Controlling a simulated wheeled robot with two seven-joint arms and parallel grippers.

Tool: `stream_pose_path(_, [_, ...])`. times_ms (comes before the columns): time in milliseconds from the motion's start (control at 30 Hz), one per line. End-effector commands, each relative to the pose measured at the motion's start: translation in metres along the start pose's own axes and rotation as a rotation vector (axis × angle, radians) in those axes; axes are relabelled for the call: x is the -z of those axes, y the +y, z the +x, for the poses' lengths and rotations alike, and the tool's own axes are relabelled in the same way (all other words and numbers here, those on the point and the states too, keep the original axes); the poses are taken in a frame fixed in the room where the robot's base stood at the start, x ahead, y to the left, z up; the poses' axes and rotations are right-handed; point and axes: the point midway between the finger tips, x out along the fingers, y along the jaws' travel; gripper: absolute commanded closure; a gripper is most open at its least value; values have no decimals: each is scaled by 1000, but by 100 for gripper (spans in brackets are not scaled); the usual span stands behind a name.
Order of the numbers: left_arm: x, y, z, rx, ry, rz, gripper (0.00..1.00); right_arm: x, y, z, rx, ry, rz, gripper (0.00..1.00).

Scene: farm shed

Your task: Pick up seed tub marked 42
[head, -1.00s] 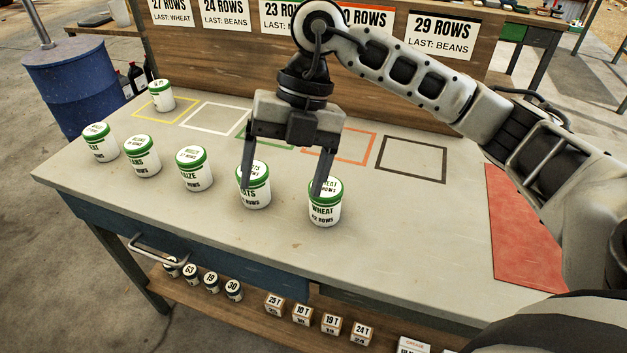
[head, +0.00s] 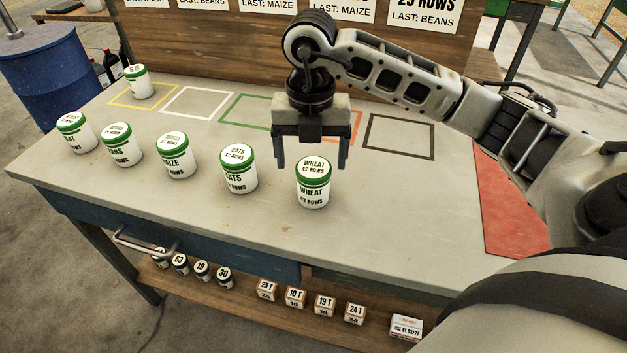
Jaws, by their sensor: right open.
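The seed tub marked 42 (head: 312,190) is a white tub with a green-rimmed lid reading "WHEAT 42 ROWS". It stands upright at the right end of the front row on the bench. My right gripper (head: 311,167) is open, with its fingers pointing down. In the picture its fingertips lie at about the height of the tub's lid, on either side of it. It seems to be behind or above the tub, and I cannot tell the exact gap. Nothing is between the fingers that I can see. My left gripper is not in view.
An oats tub (head: 238,172) stands left of the wheat tub, with several more tubs further left. One tub (head: 138,82) stands in the yellow outline. The white, green, orange and black outlines (head: 400,137) show no tubs. A red mat (head: 508,210) lies at right.

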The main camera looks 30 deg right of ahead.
Motion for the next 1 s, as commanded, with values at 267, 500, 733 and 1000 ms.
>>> stream_pose_path(267, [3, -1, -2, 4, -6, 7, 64, 1, -5, 40, 3, 3, 1, 18])
stream_pose_path(500, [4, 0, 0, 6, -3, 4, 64, 1, -4, 49, 1, 1, -1, 18])
stream_pose_path(733, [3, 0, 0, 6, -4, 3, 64, 1, -4, 48, 1, 1, -1, 54])
stream_pose_path(1000, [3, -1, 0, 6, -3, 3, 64, 1, -4, 48, 0, 0, -1, 70])
